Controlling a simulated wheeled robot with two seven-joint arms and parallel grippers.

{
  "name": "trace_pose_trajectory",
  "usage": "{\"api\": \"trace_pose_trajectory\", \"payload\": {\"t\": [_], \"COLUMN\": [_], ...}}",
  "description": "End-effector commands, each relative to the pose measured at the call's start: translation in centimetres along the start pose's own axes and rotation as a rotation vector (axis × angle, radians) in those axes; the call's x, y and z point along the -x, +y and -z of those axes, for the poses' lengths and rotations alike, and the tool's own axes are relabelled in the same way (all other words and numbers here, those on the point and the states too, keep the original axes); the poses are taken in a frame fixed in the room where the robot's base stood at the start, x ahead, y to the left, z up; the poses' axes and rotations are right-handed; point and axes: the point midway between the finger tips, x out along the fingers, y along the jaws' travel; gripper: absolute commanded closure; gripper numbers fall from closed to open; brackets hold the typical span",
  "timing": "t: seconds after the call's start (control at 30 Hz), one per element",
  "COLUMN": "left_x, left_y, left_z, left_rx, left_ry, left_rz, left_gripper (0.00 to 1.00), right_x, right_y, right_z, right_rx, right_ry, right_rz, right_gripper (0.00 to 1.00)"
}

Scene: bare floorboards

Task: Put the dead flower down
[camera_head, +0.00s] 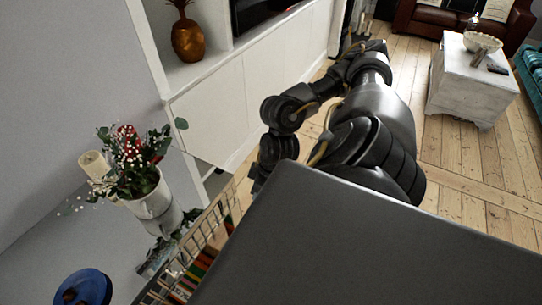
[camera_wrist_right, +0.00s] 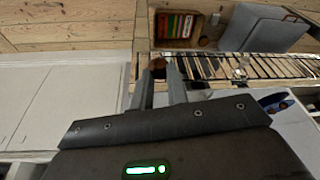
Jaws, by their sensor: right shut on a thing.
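My right gripper (camera_wrist_right: 160,84) shows in the right wrist view, its two fingers closed on a small dark brown thing (camera_wrist_right: 158,66) at their tips. This looks like the dead flower, but only its small end shows. The fingers hold it in front of a white cabinet and a slatted rack. In the head view my right arm bends down beside the cabinet, and the right gripper (camera_head: 257,186) is mostly hidden behind my dark body. The held thing cannot be made out there. My left gripper is not in view.
A slatted rack (camera_wrist_right: 230,67) and a crate of books (camera_wrist_right: 178,24) lie ahead. A white cabinet (camera_head: 215,112) stands close. Floorboards (camera_head: 465,190) are clear at right.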

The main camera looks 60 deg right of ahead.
Motion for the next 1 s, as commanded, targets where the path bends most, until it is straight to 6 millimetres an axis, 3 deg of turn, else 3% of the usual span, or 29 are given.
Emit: {"api": "trace_pose_trajectory", "payload": {"t": [0.03, 0.2, 0.4, 0.7, 0.83, 1.0], "left_x": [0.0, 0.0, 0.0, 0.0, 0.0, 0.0], "left_y": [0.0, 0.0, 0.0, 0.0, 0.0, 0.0], "left_z": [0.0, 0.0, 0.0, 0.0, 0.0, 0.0], "left_rx": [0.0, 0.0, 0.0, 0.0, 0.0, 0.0], "left_ry": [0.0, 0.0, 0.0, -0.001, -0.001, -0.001], "left_rz": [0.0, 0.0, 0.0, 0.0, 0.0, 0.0], "left_gripper": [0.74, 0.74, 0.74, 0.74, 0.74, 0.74], "right_x": [-0.6, -1.6, -0.4, 4.4, 5.8, 6.2], "right_y": [-1.9, -6.5, -10.5, -13.1, -13.2, -13.2], "right_z": [1.6, 5.7, 12.0, 20.4, 22.0, 22.5], "right_rx": [0.051, 0.238, 0.477, 0.657, 0.668, 0.671], "right_ry": [0.017, 0.021, 0.013, 0.004, 0.002, -0.001], "right_rz": [0.023, 0.064, 0.118, 0.172, 0.179, 0.182], "right_gripper": [1.0, 1.0, 1.0, 1.0, 1.0, 1.0]}}
